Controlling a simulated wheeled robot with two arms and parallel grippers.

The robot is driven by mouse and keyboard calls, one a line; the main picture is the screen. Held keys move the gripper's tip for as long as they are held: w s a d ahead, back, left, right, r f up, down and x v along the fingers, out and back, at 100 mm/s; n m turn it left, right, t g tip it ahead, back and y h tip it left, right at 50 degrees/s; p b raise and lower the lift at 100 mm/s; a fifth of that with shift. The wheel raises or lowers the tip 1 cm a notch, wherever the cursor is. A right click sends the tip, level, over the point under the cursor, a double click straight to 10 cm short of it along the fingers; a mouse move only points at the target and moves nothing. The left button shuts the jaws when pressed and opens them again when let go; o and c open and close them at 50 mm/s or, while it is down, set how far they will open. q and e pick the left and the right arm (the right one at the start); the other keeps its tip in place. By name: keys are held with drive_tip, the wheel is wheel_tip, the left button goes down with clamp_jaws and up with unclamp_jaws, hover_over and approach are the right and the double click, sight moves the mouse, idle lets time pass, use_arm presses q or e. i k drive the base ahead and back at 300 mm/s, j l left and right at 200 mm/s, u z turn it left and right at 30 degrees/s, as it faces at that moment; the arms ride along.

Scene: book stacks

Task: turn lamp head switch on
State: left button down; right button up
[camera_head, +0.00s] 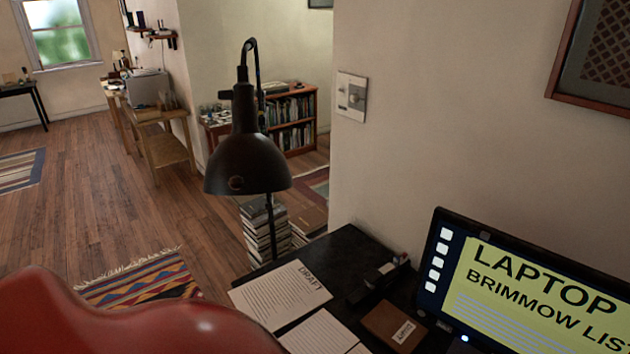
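A dark desk lamp head (247,160) hangs from a curved arm near the middle of the view, its shade facing down. No glow shows under the shade. The lamp's pole (270,225) runs down behind the shade toward the desk. Neither of my grippers is in view.
A black desk (345,250) holds papers (281,295), a brown box (394,326) and a lit monitor (535,290). A large red shape (120,320) covers the lower left. Book stacks (265,232) stand on the floor behind the lamp. A wall with a switch plate (351,95) is to the right.

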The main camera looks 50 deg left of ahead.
sight(227, 94)
drive_tip(key=u, duration=1.95)
drive_tip(key=i+j+z, duration=0.15)
drive_tip(key=j, duration=0.2)
drive_tip(key=i+j+z, duration=0.15)
drive_tip(key=j, duration=0.2)
drive_tip(key=i+j+z, duration=0.15)
drive_tip(key=j, duration=0.25)
